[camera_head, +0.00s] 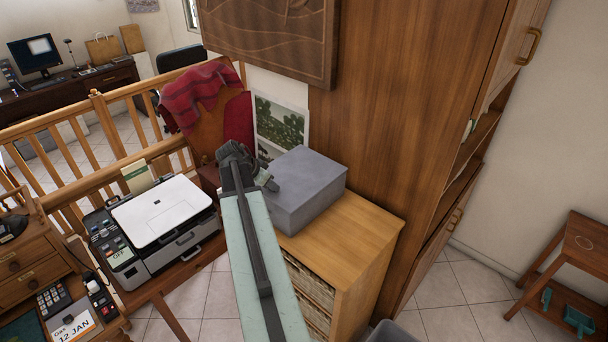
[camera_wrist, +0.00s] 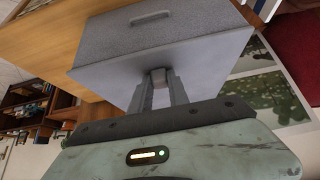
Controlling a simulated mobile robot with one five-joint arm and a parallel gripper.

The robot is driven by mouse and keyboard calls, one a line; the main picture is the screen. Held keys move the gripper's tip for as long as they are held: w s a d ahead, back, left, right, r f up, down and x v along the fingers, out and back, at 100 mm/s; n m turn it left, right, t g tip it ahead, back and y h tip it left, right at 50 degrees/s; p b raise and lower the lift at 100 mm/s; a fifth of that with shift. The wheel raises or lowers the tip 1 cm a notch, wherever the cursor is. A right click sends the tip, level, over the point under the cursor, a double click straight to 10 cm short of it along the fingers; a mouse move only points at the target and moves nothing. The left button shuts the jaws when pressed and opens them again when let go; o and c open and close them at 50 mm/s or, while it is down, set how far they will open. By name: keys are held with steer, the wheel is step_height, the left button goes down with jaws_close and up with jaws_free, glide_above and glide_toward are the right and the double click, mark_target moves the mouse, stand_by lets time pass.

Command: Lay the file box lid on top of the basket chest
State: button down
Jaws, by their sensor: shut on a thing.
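The file box lid (camera_head: 305,185) is a deep grey, box-shaped piece over the back part of the basket chest (camera_head: 358,230). In the wrist view the lid (camera_wrist: 200,35) shows a speckled face with a slot and a smooth side face. My gripper (camera_head: 270,184) reaches the lid's left side. In the wrist view its fingers (camera_wrist: 159,78) are shut on a small tab at that side. The chest has a wooden top and woven basket fronts. The lid appears level and at or very near the chest top; I cannot tell whether it touches. Its underside is hidden.
A tall wooden cabinet (camera_head: 400,120) stands close on the right of the chest. A green picture (camera_head: 280,125) and a chair with a red cloth (camera_head: 205,90) are behind. A printer (camera_head: 160,220) stands to the left. The chest top's front part is bare.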

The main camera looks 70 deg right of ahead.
steer(key=shift+s+a+f, duration=0.1)
steer(key=shift+a, duration=0.05)
steer(key=r+p, duration=0.6)
steer(key=shift+w+r, duration=0.2)
steer(key=shift+w, duration=0.05)
steer(key=shift+f, duration=0.1)
